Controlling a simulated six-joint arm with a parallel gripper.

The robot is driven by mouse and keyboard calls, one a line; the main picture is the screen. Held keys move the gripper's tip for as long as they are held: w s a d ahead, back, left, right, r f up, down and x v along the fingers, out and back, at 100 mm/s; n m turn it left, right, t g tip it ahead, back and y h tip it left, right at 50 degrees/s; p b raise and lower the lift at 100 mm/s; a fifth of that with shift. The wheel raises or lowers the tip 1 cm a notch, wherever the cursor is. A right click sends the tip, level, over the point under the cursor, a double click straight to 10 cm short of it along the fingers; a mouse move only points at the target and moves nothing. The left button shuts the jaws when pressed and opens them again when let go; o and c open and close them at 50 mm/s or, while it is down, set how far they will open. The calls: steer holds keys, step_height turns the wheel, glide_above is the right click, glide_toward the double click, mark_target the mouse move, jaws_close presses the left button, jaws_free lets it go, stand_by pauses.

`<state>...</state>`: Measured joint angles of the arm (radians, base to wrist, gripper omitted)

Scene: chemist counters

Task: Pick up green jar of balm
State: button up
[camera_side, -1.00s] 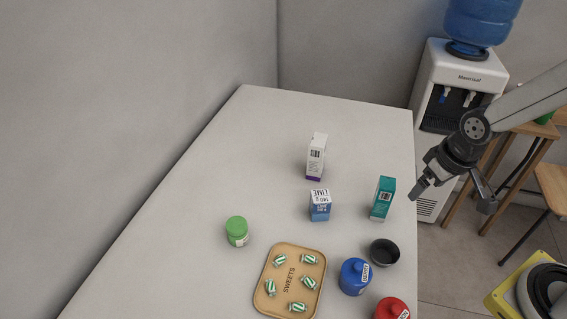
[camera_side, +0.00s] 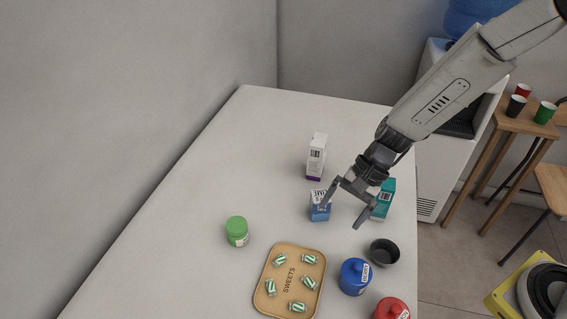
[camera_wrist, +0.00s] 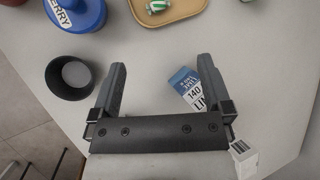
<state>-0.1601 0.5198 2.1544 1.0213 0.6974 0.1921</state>
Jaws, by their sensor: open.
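The green jar of balm (camera_side: 237,231), with a green lid and a pale label, stands upright on the white counter left of the sweets tray in the side view. It does not show in the wrist view. My gripper (camera_side: 341,216) is open and empty, above the counter to the right of the jar and apart from it. In the side view it partly covers the blue and white lime box (camera_side: 319,213). In the wrist view my gripper (camera_wrist: 161,75) has its fingers spread, with the lime box (camera_wrist: 184,84) showing between them.
A tan sweets tray (camera_side: 263,284) holds several striped sweets. A black bowl (camera_side: 384,253), blue jar (camera_side: 354,277) and red jar (camera_side: 391,309) stand to its right. A white box (camera_side: 316,158) and teal box (camera_side: 384,203) stand farther back. The counter left of the boxes is clear.

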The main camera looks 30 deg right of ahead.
mark_target(231, 229)
steer(key=w+a+f+m+t+y, duration=0.1)
steer(key=w+a+m+y, duration=0.1)
steer(key=w+a+m, duration=0.1)
steer(key=w+a+f+m+t+y, duration=0.1)
steer(key=w+a+f+m+y, duration=0.1)
steer(key=a, duration=0.3)
steer(key=w+a+f+m+t+y, duration=0.1)
steer(key=w+a+m+y, duration=0.1)
steer(key=w+a+m, duration=0.2)
steer(key=shift+a+f, duration=0.2)
steer(key=shift+a, duration=0.1)
steer(key=shift+w+a+f+m+t+y, duration=0.15)
steer(key=shift+w+a+m+t+y, duration=0.2)
steer(key=shift+w+m, duration=0.25)
steer(key=shift+s, duration=0.1)
steer(key=shift+x, duration=1.35)
steer(key=shift+x, duration=2.6)
steer(key=shift+s, duration=0.1)
steer(key=c, duration=1.3)
